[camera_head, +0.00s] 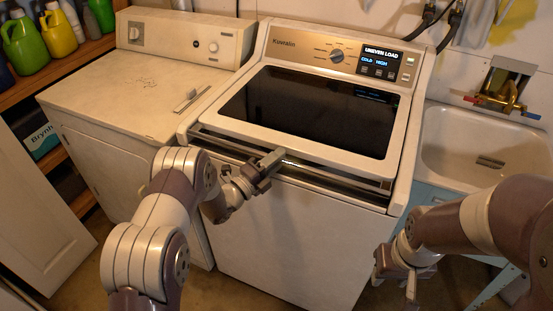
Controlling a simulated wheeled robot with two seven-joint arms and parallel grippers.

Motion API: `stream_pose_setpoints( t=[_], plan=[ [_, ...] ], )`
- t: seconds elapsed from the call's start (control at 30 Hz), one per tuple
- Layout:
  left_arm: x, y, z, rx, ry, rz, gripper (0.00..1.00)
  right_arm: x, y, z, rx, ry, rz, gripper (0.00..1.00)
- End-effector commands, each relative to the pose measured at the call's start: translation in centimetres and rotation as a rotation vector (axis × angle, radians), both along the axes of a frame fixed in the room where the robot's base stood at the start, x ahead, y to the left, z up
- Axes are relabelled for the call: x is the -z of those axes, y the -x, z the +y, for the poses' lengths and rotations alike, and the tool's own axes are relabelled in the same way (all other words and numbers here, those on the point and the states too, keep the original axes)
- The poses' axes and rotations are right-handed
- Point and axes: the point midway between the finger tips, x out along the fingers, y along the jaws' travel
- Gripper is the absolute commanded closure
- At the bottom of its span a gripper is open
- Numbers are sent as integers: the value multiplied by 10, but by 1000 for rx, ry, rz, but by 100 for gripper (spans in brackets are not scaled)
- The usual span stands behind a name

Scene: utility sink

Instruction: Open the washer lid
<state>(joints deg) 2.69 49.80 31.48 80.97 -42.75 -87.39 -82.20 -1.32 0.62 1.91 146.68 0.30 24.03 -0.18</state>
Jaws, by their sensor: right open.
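The washer (290,232) stands in the middle, a white top-loader with a lit display on its panel. Its lid (310,108), a dark glass panel in a white frame, lies down over the top. A dark gap with a metallic strip runs along the lid's front edge. My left gripper (272,163) is at this front edge, left of its middle; whether it touches the lid and how its fingers stand I cannot tell. My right gripper (412,284) is open and empty, low in front of the washer's right side.
A white dryer (120,90) stands to the left, with a small object (191,94) on top. A utility sink (480,145) with a brass faucet (509,95) is at the right. Shelves with bottles (25,42) are at the far left. Floor shows between the machines and me.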

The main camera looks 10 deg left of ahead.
Motion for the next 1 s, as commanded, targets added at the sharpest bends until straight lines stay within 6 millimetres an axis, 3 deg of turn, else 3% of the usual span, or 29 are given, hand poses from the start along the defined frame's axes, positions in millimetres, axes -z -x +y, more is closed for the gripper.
stream_pose_setpoints(
  t=[0.23, 0.37, 0.47, 0.67, 0.8, 1.0],
  plan=[
    [-2, 0, 0, 0, -1, 2, 100, -2, 0, 0, 0, 0, 0, 57],
    [-18, 0, 0, 0, -7, 19, 100, -14, 0, 0, 0, 0, 0, 57],
    [-42, -1, 0, -1, -18, 53, 100, -33, 0, 0, 0, 0, 0, 57],
    [-113, -8, -2, -2, -58, 169, 100, -86, 0, 0, 0, 0, 0, 57],
    [-164, -19, -5, -3, -91, 272, 100, -122, 0, 0, 0, 0, 0, 57],
    [-224, -41, -12, -4, -135, 407, 100, -169, 0, 0, 0, 0, 0, 57]
  ],
)
